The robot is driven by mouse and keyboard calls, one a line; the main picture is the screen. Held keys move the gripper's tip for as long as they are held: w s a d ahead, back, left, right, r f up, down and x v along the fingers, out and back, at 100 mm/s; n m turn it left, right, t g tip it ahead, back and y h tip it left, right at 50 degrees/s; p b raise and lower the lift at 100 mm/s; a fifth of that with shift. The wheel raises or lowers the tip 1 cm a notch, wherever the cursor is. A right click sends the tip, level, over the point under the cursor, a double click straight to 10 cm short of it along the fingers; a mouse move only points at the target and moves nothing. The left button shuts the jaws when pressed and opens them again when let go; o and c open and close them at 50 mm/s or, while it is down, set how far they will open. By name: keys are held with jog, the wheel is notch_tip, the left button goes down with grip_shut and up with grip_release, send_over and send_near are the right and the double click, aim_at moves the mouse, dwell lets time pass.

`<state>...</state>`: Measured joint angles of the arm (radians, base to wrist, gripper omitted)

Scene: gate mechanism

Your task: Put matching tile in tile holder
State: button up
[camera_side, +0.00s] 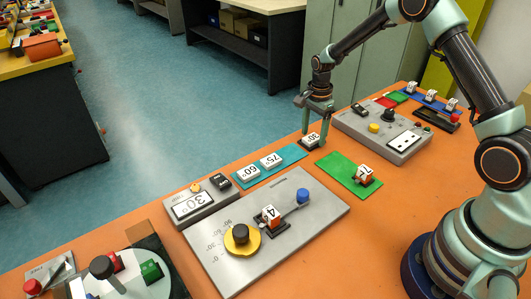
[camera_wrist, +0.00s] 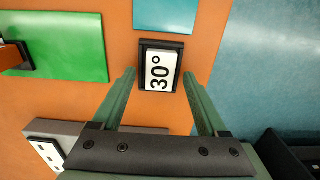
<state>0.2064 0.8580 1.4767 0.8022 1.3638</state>
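A white tile marked 30° (camera_side: 311,139) lies in a black tile holder (camera_wrist: 145,86) on the orange table. The tile shows flat within the holder's rim in the wrist view (camera_wrist: 159,71). My gripper (camera_side: 314,130) is directly above the holder, pointing down. In the wrist view its fingers (camera_wrist: 159,77) are spread to either side of the holder with nothing between them. Tiles marked 60° (camera_side: 249,172) and 75° (camera_side: 271,160) lie on a teal mat (camera_side: 293,152). A grey display box (camera_side: 211,208) reads 30°.
A grey plate (camera_side: 325,205) carries a yellow dial (camera_side: 242,239), a blue knob and a block marked 4 (camera_side: 268,216). A green mat (camera_side: 340,168) with an orange-white block is right of my gripper. A grey control box (camera_side: 385,130) stands behind. The table edge is close.

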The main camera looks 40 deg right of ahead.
jog(key=s+a+r+n+t, duration=0.1)
jog(key=s+a+r+n, duration=0.1)
jog(key=r, duration=0.8)
jog(key=s+a+r+n+t, duration=0.1)
jog(key=s+r+n, duration=0.15)
jog(key=r, duration=0.65)
jog(key=s+a+r+n+t, duration=0.1)
jog(key=s+a+r+n, duration=0.1)
jog(key=s+n, duration=0.4)
jog(key=s+a+r+n+t, duration=0.2)
jog(key=s+a+r+n, duration=0.1)
jog(key=s+a+n, duration=0.2)
jog(key=s+n, duration=0.2)
jog(key=s, duration=0.1)
jog(key=shift+s+t, duration=0.3)
jog(key=shift+r+n, duration=0.1)
jog(key=shift+n, duration=0.15)
